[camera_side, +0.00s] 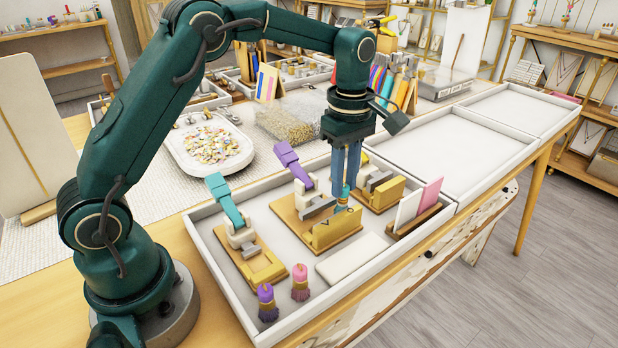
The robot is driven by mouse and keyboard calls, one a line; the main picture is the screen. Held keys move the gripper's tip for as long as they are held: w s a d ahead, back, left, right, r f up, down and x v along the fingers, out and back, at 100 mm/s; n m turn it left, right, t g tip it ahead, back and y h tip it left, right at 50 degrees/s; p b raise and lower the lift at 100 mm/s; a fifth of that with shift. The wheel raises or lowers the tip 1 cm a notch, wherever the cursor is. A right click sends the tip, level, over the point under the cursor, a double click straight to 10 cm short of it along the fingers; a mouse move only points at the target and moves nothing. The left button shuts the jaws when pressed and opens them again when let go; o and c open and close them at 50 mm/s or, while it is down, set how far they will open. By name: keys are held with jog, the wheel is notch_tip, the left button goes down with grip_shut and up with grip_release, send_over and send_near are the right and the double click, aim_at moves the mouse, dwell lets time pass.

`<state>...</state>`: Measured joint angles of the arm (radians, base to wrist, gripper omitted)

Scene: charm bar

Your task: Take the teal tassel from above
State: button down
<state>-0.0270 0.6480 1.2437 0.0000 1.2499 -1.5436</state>
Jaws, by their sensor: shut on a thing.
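My gripper (345,187) points straight down over the white tray (222,262), its blue fingers shut on the small teal tassel (344,196). Only part of the tassel shows, with teal and gold at the fingertips. It is just above or at the gold block of the middle press-like tool (336,226); I cannot tell whether it touches. A purple tassel (266,302) and a pink tassel (300,283) stand upright at the tray's front left corner.
A teal-handled tool (240,235) stands left in the tray, and a white pad (352,259) lies in front. White and pink cards (418,208) stand at right. Empty white trays (455,150) lie beyond. A dish of beads (208,147) sits behind.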

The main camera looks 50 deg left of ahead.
jog(key=shift+r, duration=1.95)
